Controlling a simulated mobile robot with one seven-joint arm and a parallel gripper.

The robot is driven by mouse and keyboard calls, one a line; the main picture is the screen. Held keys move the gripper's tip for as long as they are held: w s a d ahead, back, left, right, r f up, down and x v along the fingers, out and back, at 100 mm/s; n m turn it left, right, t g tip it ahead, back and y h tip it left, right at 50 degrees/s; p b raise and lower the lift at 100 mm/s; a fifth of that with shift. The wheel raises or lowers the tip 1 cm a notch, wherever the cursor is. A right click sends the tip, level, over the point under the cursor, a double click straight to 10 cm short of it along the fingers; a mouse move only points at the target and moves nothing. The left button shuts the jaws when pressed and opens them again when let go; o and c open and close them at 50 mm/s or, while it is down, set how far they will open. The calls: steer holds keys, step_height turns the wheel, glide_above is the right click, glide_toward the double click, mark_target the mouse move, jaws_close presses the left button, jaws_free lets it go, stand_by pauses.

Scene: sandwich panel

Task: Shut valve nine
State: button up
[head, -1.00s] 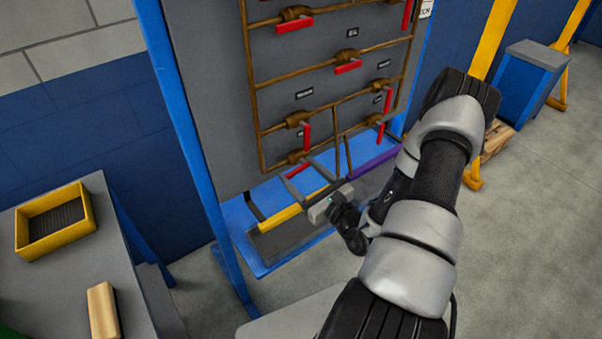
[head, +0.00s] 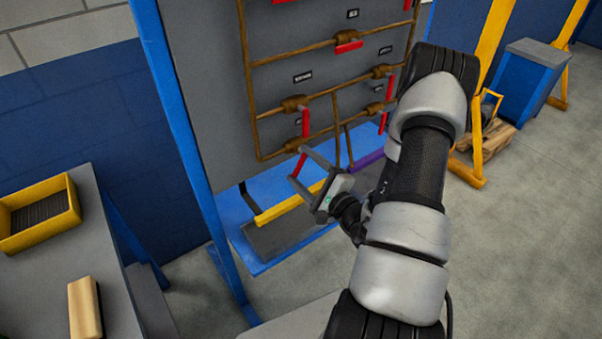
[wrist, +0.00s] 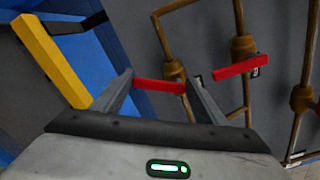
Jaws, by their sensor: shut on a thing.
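The valve panel (head: 215,115) stands upright with brown pipes and several red-handled valves. My gripper (head: 298,166) is at the lowest left valve, whose brass body (head: 293,145) sits on the bottom pipe. In the wrist view, the fingers of my gripper (wrist: 160,88) are either side of this valve's red handle (wrist: 147,84) and shut on it. The handle lies roughly across its pipe there. The head view shows only part of it between the fingers. The panel's labels are too small to read, so I cannot confirm which valve is nine.
Another red handle (wrist: 240,67) is close beside the fingers, on the pipe above. A yellow bar (head: 285,208) and a blue shelf (head: 240,235) are below the panel. A table with a yellow bin (head: 75,207) and a tan block (head: 85,308) stands left.

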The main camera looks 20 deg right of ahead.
steer(key=n+b, duration=0.1)
steer(key=f+n+b, duration=0.1)
steer(key=shift+d+n+b, duration=0.3)
steer(key=shift+n+b, duration=0.05)
steer(key=shift+n, duration=0.05)
steer(key=n+b, duration=0.3)
steer(key=shift+w+d, duration=0.1)
steer(key=shift+d, duration=0.4)
steer(key=o, duration=1.5)
steer(key=shift+r, duration=0.1)
steer(key=s+d, duration=0.1)
steer(key=s, duration=0.4)
steer(key=s+d, duration=0.1)
steer(key=s, duration=0.5)
steer(key=s+d, duration=0.1)
steer(key=s, duration=0.5)
steer(key=shift+d, duration=0.1)
